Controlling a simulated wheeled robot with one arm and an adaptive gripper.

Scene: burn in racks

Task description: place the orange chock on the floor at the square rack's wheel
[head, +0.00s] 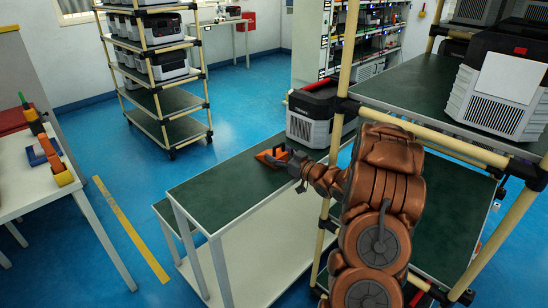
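The orange chock (268,157), a small wedge, is over the green top of the low bench (222,192), at the tip of my arm. My gripper (284,158) is right at the chock's right side, with its dark fingers against or around it. The view is too small to tell whether the fingers are closed on it, or whether the chock touches the bench. A wheeled rack (168,104) with yellow posts and green shelves stands at the back left. Its small dark caster wheel (172,155) rests on the blue floor. Another yellow-post rack (432,200) stands at right, its casters unclear.
A white table (28,188) with orange and blue items is at left. A yellow floor stripe (130,230) runs beside it. Blue floor (105,150) is open between table, bench and back rack. A grey-black unit (312,118) sits on the bench's far end.

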